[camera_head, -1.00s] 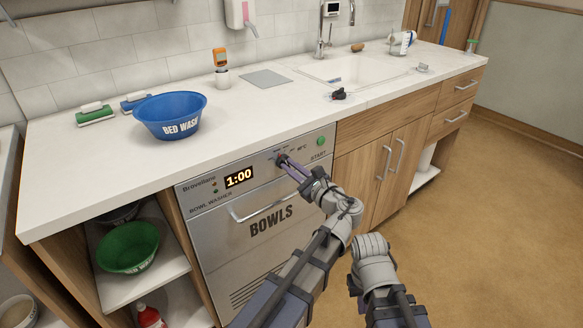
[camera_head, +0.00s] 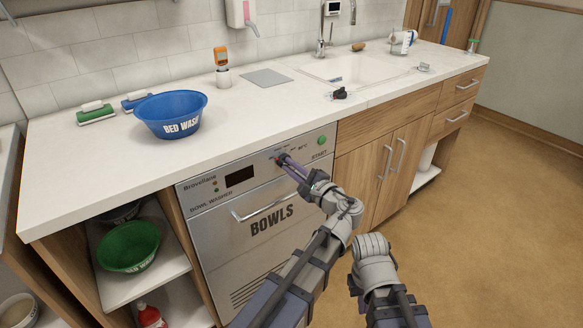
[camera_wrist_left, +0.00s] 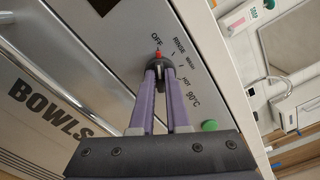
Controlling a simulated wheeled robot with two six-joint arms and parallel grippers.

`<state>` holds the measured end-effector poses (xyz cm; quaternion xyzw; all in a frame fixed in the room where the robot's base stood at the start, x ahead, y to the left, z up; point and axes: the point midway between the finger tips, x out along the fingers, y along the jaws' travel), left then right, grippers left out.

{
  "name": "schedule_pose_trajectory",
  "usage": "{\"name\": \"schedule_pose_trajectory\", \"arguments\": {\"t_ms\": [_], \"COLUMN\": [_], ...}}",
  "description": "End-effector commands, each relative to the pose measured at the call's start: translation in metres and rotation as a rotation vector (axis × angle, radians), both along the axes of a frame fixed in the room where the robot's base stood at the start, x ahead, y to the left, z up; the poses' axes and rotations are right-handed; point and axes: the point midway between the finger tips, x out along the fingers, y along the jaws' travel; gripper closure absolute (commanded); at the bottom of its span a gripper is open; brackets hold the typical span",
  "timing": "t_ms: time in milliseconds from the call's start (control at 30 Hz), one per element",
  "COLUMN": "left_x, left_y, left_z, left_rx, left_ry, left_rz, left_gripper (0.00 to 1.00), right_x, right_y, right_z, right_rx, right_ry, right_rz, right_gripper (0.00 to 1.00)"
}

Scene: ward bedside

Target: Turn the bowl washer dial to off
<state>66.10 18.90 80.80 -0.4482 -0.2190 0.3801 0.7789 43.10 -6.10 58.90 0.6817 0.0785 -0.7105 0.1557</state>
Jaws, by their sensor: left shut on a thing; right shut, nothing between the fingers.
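The bowl washer (camera_head: 262,205) is a steel-fronted machine marked BOWLS under the counter. Its small dark dial (camera_wrist_left: 160,63) is on the upper panel, with a red mark at its top. In the left wrist view the red mark points at the OFF label (camera_wrist_left: 157,39); RINSE, WASH and HOT 90°C lie to its right. My left gripper (camera_head: 285,161) is shut on the dial, its purple fingers either side of it and partly hiding it. The washer's display (camera_head: 240,176) is dark. My right arm is at the lower middle of the head view; its fingers do not show.
The green START button (camera_head: 322,140) sits right of the dial, and the washer's bar handle (camera_head: 265,200) runs below. A blue BED WASH bowl (camera_head: 171,114) stands on the counter (camera_head: 75,180) above. A green bowl (camera_head: 128,246) is on the shelf at left.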

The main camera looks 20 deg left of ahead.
Motion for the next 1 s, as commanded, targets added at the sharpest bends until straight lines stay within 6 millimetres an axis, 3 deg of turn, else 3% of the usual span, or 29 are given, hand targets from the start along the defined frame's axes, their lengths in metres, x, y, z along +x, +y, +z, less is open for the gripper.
{"name": "schedule_pose_trajectory", "arguments": {"t_ms": [500, 533, 800, 1000], "left_x": [-0.0008, -0.0008, -0.0003, -0.0002], "left_y": [0.0001, 0.0001, 0.0000, 0.0000], "left_z": [-0.0008, -0.0008, -0.0004, -0.0003], "left_rx": [-0.014, -0.014, -0.012, -0.012], "left_ry": [-0.014, -0.014, -0.014, -0.014], "left_rz": [0.000, 0.000, 0.000, 0.000], "left_gripper": [1.00, 0.85, 0.56, 0.56], "right_x": [0.0000, 0.0000, 0.0000, 0.0000], "right_y": [0.0000, 0.0000, 0.0000, 0.0000], "right_z": [-0.0002, -0.0002, -0.0001, -0.0001], "right_rx": [0.000, 0.000, 0.000, 0.000], "right_ry": [0.000, 0.000, 0.000, 0.000], "right_rz": [0.000, 0.000, 0.000, 0.000], "right_gripper": [1.00, 1.00, 1.00, 1.00]}}
